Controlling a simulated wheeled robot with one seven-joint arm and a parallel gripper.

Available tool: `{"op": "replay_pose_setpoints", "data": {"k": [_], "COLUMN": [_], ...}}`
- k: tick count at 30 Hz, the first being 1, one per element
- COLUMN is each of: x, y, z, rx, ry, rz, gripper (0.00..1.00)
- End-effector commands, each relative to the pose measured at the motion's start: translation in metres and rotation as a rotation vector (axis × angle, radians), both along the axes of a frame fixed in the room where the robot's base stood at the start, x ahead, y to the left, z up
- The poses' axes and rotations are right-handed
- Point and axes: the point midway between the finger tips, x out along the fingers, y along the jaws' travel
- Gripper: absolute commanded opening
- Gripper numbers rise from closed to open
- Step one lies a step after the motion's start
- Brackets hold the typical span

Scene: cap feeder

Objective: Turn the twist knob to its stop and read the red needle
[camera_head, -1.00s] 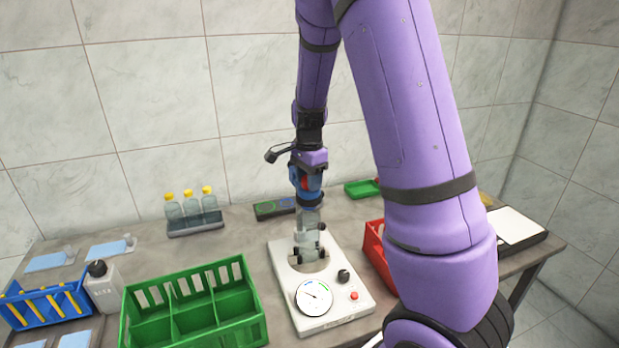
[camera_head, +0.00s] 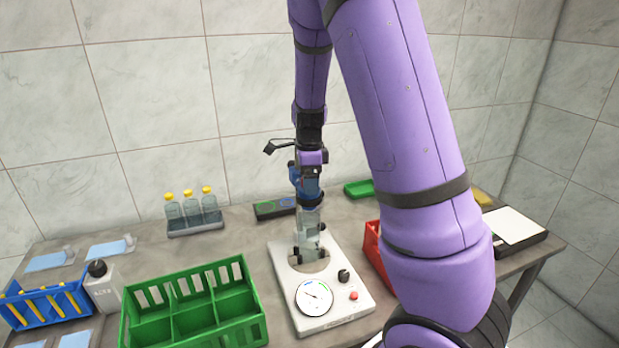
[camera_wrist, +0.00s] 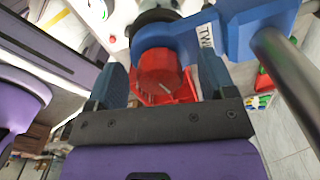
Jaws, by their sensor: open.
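The red twist knob (camera_wrist: 165,75) sits on the blue head (camera_wrist: 225,30), whose label is partly readable as "TWI". My gripper (camera_wrist: 160,85) is open, with one finger on each side of the knob; contact is unclear. In the head view, my gripper (camera_head: 307,184) is above the clear cylinder (camera_head: 307,235) standing on the white tester base (camera_head: 346,285). The knob is hidden there. The round white dial (camera_head: 314,297) is at the front of the base. Its thin needle is too small to read exactly or to tell its colour.
The base has a black knob (camera_head: 344,276) and a red button (camera_head: 354,295). A green crate (camera_head: 195,305) stands left and a red bin (camera_head: 374,250) right. A rack of yellow-capped bottles (camera_head: 193,208) stands behind. My arm covers the right side.

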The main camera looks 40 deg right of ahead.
Motion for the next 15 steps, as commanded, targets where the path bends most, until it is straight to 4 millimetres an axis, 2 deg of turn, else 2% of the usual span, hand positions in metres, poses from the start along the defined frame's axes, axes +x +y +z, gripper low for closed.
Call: {"op": "replay_pose_setpoints", "data": {"k": [5, 15], "x": [0.000, 0.000], "y": [0.000, 0.000], "z": [0.001, 0.023], "rx": [0.000, 0.000], "ry": [0.000, -0.001], "rz": [0.001, 0.002], "gripper": [0.77, 0.77]}}
